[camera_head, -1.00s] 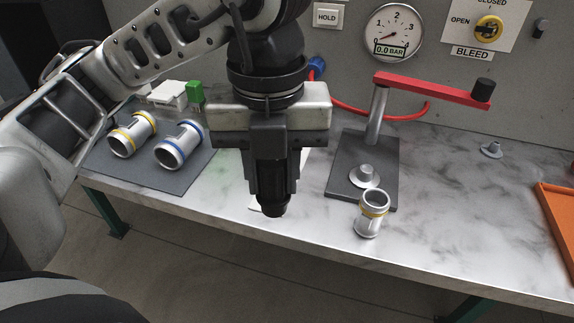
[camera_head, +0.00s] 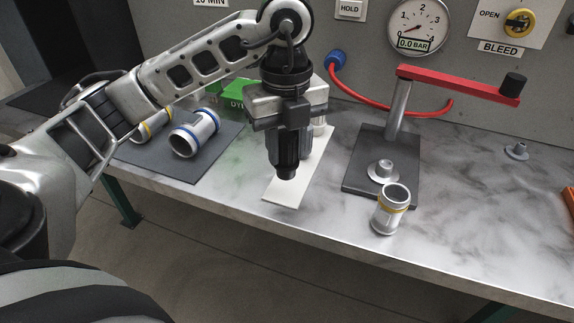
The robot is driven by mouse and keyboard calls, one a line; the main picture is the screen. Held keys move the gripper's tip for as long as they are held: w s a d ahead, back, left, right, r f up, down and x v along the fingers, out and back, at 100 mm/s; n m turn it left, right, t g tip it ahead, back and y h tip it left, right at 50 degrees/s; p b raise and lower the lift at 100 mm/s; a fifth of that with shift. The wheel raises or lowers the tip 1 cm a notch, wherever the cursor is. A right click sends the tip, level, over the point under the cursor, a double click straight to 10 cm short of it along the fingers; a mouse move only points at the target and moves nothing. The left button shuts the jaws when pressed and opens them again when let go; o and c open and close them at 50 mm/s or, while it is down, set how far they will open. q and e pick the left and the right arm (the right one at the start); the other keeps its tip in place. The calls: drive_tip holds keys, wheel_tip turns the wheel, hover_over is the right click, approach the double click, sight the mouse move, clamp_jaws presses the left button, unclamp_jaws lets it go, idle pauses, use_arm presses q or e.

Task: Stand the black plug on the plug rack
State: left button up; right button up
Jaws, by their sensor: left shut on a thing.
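My left gripper (camera_head: 289,150) hangs pointing down over the back middle of the bench, shut on the black plug (camera_head: 287,172). The dark lower end of the plug shows below the fingers; its upper part is hidden between them. A narrow white board (camera_head: 287,193), which looks like the plug rack, lies on the bench under and to the right of the gripper. A silver piece (camera_head: 320,130) shows behind the gripper at the board's far end, partly hidden. The plug appears above the board; the exact gap cannot be told. My right gripper is not in view.
A dark press stand (camera_head: 377,150) with a red lever (camera_head: 455,85) stands right of the board. Blue-banded (camera_head: 194,134) and yellow-banded castings lie on a grey mat (camera_head: 205,167).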

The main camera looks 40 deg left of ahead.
sight(287, 162)
use_arm(q)
drive_tip(key=shift+w+a+f, duration=0.2)
drive_tip(key=shift+w+f, duration=0.2)
drive_tip(key=shift+f, duration=0.05)
drive_tip(key=shift+w+a+f, duration=0.15)
drive_tip(key=shift+f, duration=0.15)
wheel_tip(287, 162, down, 3)
drive_tip(key=shift+w+f, duration=0.1)
drive_tip(key=shift+f, duration=0.05)
